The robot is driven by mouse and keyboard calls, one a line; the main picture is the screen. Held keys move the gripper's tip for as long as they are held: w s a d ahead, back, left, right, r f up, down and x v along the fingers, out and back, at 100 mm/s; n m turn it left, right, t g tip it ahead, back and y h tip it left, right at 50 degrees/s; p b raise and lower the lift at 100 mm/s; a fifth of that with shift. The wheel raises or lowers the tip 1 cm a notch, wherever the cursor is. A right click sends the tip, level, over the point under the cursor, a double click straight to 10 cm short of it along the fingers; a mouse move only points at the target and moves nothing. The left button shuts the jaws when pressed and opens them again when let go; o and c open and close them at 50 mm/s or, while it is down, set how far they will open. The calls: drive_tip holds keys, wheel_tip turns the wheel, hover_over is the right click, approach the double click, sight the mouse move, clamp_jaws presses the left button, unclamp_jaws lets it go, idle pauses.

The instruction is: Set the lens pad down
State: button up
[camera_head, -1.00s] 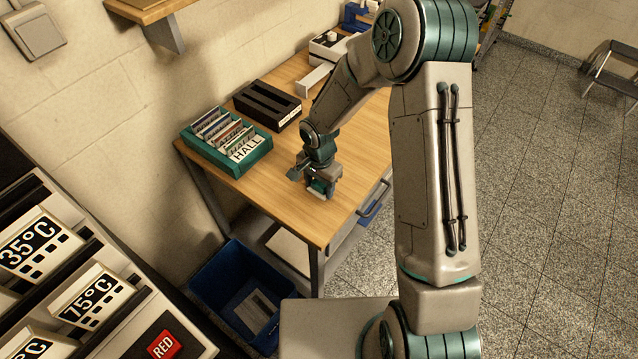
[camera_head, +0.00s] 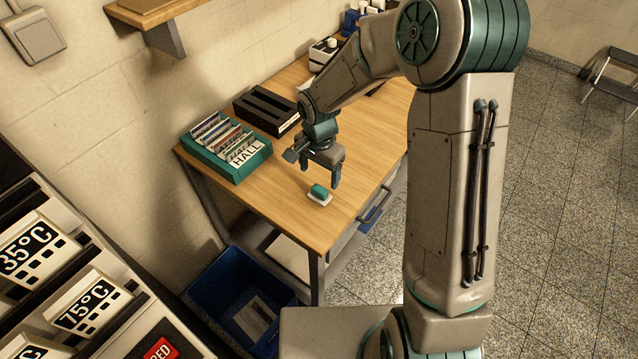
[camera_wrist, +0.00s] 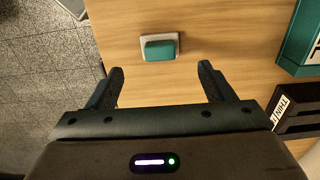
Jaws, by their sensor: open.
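The lens pad (camera_head: 319,193), a small teal block on a white base, lies on the wooden table (camera_head: 270,205) near its front edge. My gripper (camera_head: 323,172) is above and slightly behind it, apart from it. In the wrist view the pad (camera_wrist: 160,48) sits on bare wood beyond the fingertips. The two dark fingers of my gripper (camera_wrist: 160,78) are spread wide with nothing between them.
A teal card tray (camera_head: 228,160) labelled HALL stands at the table's left. A black slotted box (camera_head: 267,110) is behind it. A blue bin (camera_head: 240,295) is on the floor below the table. The wood around the pad is clear.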

sight(320, 190)
drive_tip(key=s+d+r+n+t, duration=0.1)
drive_tip(key=s+d+r+n, duration=0.1)
drive_tip(key=s+d+r, duration=0.4)
drive_tip(key=s+d+r+n+t, duration=0.1)
drive_tip(key=s+d+r+n, duration=0.15)
drive_tip(key=r, duration=0.55)
drive_tip(key=s+d+r+n+t, duration=0.1)
drive_tip(key=s+d+r+n, duration=0.2)
drive_tip(key=s, duration=0.8)
drive_tip(key=shift+d+r, duration=0.6)
drive_tip(key=shift+d, duration=0.6)
